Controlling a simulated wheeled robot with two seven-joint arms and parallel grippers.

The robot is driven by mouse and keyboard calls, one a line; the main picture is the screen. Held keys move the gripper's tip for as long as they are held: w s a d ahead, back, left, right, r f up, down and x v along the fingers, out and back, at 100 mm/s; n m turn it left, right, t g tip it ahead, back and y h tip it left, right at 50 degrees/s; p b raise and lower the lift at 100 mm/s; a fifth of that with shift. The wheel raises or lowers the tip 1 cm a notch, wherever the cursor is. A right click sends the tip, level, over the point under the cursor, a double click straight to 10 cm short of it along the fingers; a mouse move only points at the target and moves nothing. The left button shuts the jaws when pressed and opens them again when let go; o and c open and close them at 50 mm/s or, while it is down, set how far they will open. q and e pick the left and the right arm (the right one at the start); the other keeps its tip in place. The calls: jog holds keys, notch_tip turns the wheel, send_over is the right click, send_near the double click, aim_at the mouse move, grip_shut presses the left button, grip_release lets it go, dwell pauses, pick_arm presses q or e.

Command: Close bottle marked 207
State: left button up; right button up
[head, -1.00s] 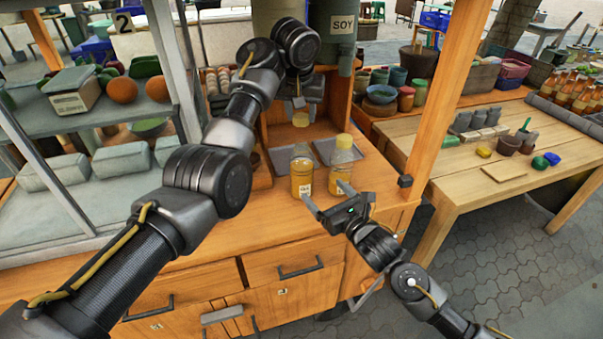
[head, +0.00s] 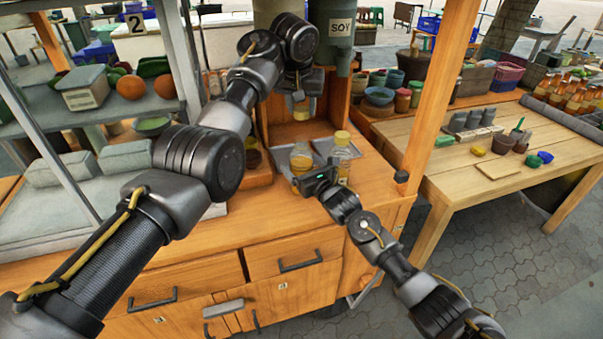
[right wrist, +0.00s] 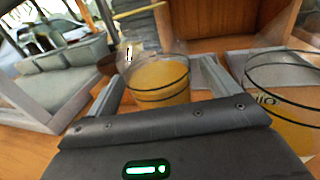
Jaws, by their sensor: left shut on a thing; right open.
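Two clear jars with yellow-orange contents stand side by side on the wooden counter. The left jar (head: 301,161) shows no lid, and its open rim shows in the right wrist view (right wrist: 160,80). The right jar (head: 342,152) has a yellow cap (head: 342,137). I cannot read 207 on either. My left gripper (head: 301,98) is shut on a small yellowish thing (head: 301,110), perhaps a cap, held above and behind the jars. My right gripper (head: 305,180) is open, its fingers on either side of the left jar; contact is unclear.
Grey trays (head: 325,147) lie behind the jars, in front of a wooden niche (head: 303,133). A wooden post (head: 437,85) rises to the right. A side table (head: 545,160) with cups and small blocks stands further right. The counter front (head: 250,235) is clear.

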pick_arm(q)
jog(key=shift+w, duration=0.15)
pick_arm(e)
jog(key=shift+w+a, duration=0.1)
jog(key=shift+w, duration=0.1)
pick_arm(q)
jog(key=shift+s+r, duration=0.15)
jog(key=shift+s, duration=0.1)
pick_arm(e)
jog(key=shift+s+r, duration=0.1)
jog(key=shift+s, duration=0.1)
pick_arm(q)
jog(key=shift+w, duration=0.1)
pick_arm(e)
jog(key=shift+w, duration=0.1)
jog(key=c, duration=1.5)
pick_arm(q)
jog(key=shift+f, duration=2.55)
pick_arm(e)
jog(key=shift+o, duration=0.2)
pick_arm(q)
jog(key=shift+s, duration=0.2)
jog(key=shift+f, duration=0.85)
jog(key=shift+f, duration=0.55)
